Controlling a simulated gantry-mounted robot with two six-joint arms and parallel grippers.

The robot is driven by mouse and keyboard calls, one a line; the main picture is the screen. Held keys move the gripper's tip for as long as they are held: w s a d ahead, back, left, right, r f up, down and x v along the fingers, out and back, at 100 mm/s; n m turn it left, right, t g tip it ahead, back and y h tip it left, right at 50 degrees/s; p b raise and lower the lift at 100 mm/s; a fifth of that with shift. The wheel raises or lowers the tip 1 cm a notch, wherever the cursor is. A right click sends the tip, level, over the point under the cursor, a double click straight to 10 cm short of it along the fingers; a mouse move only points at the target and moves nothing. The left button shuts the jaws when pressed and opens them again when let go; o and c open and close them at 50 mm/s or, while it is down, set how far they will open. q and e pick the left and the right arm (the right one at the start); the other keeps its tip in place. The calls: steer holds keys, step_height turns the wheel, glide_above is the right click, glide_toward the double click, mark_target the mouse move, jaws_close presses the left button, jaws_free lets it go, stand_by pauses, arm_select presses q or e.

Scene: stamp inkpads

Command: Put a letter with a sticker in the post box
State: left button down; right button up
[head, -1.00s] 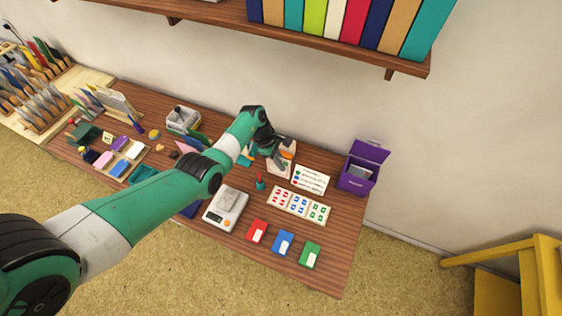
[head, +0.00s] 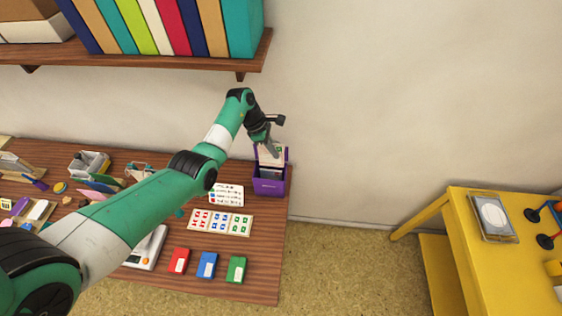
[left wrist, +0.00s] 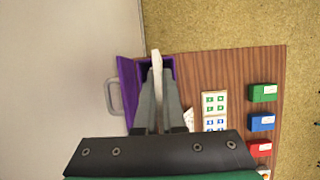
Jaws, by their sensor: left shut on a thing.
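My left gripper (head: 268,146) is shut on a pale letter (head: 268,159), which hangs just above the purple post box (head: 269,186). A small green mark shows near the letter's top right in the head view. In the left wrist view the letter (left wrist: 157,72) is seen edge-on between the fingers (left wrist: 158,105), over the post box (left wrist: 128,75) with its lid open. I cannot tell whether the letter's lower edge is inside the box. A sheet of red, blue and green stickers (head: 220,222) lies on the table. My right gripper is not in view.
Red (head: 179,261), blue (head: 207,265) and green (head: 236,269) inkpads lie along the front. A white card (head: 227,195) lies left of the box. A shelf (head: 180,58) of binders hangs above. A yellow stand (head: 452,225) is at right.

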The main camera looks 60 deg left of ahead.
mark_target(272, 165)
arm_select(q)
steer(key=shift+s+a, duration=0.45)
steer(key=shift+s, duration=0.1)
step_height(272, 165, down, 9)
steer(key=b, duration=0.7)
steer(key=shift+w+f, duration=0.1)
steer(key=c, duration=0.9)
jaws_free()
steer(key=shift+c, duration=0.2)
